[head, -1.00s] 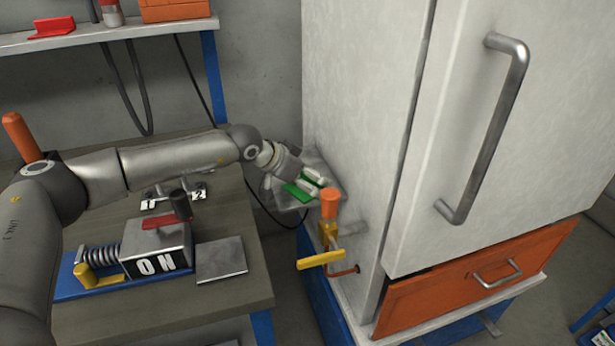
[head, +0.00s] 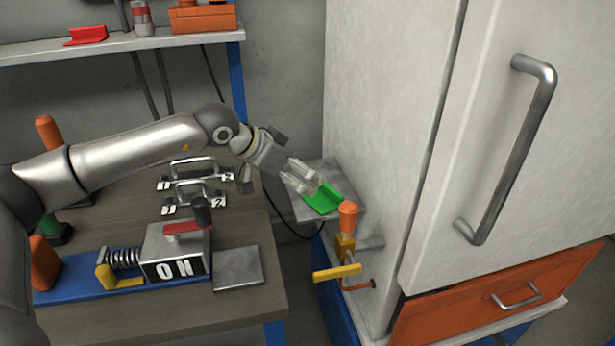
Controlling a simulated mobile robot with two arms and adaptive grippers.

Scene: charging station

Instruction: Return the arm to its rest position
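My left arm comes in from the left over the workbench. Its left gripper (head: 302,178) is above the near-left part of a small grey shelf (head: 318,213) on the cabinet's side. The fingers look close to a green L-shaped piece (head: 324,198) that lies on this shelf. Whether the fingers touch it, and how far apart they are, I cannot tell clearly. My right gripper is not in view.
The white cabinet (head: 390,90) with a long handle (head: 510,150) stands at right. An orange-topped valve with a yellow lever (head: 337,272) juts out below the shelf. The workbench (head: 225,310) carries an ON switch box (head: 176,252) and metal handles (head: 195,182).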

